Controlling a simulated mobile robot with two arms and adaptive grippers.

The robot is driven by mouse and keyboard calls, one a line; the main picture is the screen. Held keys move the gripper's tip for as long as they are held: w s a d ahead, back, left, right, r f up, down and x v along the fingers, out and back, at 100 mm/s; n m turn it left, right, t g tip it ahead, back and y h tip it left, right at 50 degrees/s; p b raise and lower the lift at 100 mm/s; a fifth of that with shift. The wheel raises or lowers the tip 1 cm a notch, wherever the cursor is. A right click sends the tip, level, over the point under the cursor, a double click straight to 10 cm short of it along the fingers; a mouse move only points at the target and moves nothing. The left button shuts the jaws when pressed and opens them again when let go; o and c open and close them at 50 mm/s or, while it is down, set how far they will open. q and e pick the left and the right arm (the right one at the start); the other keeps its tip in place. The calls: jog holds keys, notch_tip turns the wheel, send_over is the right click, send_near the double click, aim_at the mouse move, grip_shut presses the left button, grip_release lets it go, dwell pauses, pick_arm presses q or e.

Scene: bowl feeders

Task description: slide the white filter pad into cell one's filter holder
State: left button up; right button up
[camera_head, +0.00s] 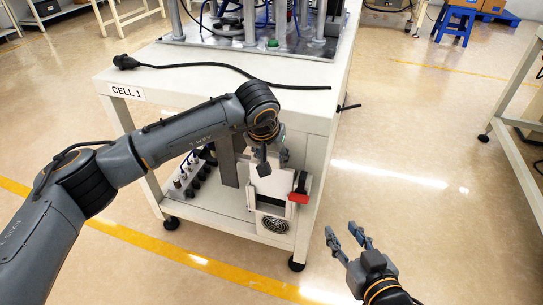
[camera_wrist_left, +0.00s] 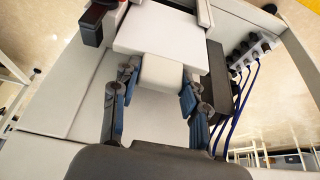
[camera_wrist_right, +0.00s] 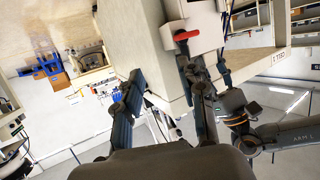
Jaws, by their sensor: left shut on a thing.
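The white filter pad (camera_wrist_left: 160,35) has a narrow tab (camera_wrist_left: 160,73) held between the two fingers of my left gripper (camera_wrist_left: 158,84). In the head view, my left gripper (camera_head: 264,165) is at the front of the CELL 1 bench, just above the filter holder (camera_head: 272,208). The pad (camera_head: 273,180) stands upright there, partly covered by my gripper. Its far edge is at the holder's side walls in the left wrist view; I cannot tell how deep it sits. My right gripper (camera_head: 344,232) is open and empty, low to the right of the bench.
A fan grille (camera_head: 275,224) is below. Black connectors (camera_head: 190,180) stand to the left on the lower shelf. A black cable (camera_head: 240,70) lies on the bench top (camera_head: 180,82).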

aim_at(271, 164)
jog(key=shift+w+r, duration=0.1)
pick_arm(q)
jog(key=shift+f+b, duration=0.6)
jog(key=shift+f, duration=0.3)
pick_arm(e)
notch_tip(271, 164, up, 6)
jog(key=w+a+t+y, duration=0.1)
jog(key=t, duration=0.2)
jog(key=shift+w+a+t, duration=0.15)
jog(key=shift+w+t, duration=0.05)
jog(key=shift+t, duration=0.2)
jog(key=shift+r, duration=0.1)
pick_arm(q)
jog(key=shift+f+b, duration=0.3)
jog(key=shift+b, duration=0.1)
jog(key=shift+f, duration=0.4)
pick_arm(e)
jog(key=shift+s+a+r+t+y, duration=0.15)
jog(key=shift+r+t+y, duration=0.15)
jog(key=shift+r+t, duration=0.7)
jog(key=shift+s+a+r+t+y, duration=0.1)
jog(key=shift+r+t+y, duration=0.35)
jog(key=shift+r, duration=0.9)
pick_arm(q)
jog(key=shift+f+b, duration=0.1)
jog(key=shift+b, duration=0.25)
pick_arm(e)
jog(key=shift+f, duration=0.1)
